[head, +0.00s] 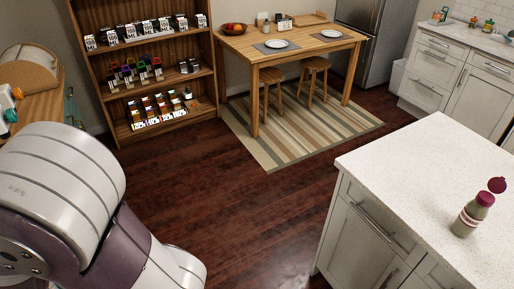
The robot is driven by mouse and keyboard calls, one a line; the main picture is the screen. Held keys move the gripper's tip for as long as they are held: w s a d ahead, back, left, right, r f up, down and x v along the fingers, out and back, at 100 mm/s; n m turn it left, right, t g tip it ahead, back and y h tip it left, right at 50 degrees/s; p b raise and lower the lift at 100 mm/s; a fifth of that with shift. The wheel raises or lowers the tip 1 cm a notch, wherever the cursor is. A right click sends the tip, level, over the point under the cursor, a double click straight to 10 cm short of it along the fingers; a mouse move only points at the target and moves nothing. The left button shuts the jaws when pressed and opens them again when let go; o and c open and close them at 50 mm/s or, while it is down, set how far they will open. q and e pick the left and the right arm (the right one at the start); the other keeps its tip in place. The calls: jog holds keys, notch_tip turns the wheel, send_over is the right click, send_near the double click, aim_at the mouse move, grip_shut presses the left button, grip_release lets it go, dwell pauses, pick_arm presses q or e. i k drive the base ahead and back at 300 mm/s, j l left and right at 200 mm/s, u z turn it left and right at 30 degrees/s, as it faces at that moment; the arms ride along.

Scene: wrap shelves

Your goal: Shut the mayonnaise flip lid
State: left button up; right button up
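The mayonnaise bottle (469,218) stands upright on the white speckled counter (420,175) at the right of the head view. It has a pale body, a label and a dark red cap. Its flip lid (497,185) is open, raised above the cap to the upper right. A large white and purple arm link of mine fills the lower left. Neither of my grippers is in the head view, and nothing touches the bottle.
The counter top around the bottle is clear. Grey drawers and cabinet doors (365,235) form its front. A wooden shelf (150,45) with several small goods stands at the back left. A wooden table (300,47) with stools stands on a striped rug (300,140). Dark wood floor (230,215) lies open between.

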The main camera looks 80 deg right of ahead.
aim_at(497, 185)
jog(key=z, duration=4.6)
jog(key=i+j+u, duration=0.2)
jog(key=j+u, duration=0.25)
jog(key=i+j+u, duration=0.25)
jog(key=u, duration=0.25)
jog(key=i+j+u, duration=0.25)
jog(key=u, duration=0.2)
jog(key=i+u, duration=0.45)
jog(key=i+j, duration=0.15)
jog(key=i, duration=0.3)
jog(key=i+j, duration=0.2)
jog(key=i, duration=0.2)
jog(key=i+j+u, duration=0.1)
jog(key=i, duration=0.35)
jog(key=i+l+z, duration=0.15)
jog(key=z, duration=0.25)
jog(key=i+z, duration=0.25)
jog(key=z, duration=0.2)
jog(key=i+z, duration=0.2)
jog(key=z, duration=0.2)
jog(key=i+z, duration=0.25)
jog(key=z, duration=0.2)
jog(key=i+j+z, duration=0.15)
jog(key=z, duration=0.25)
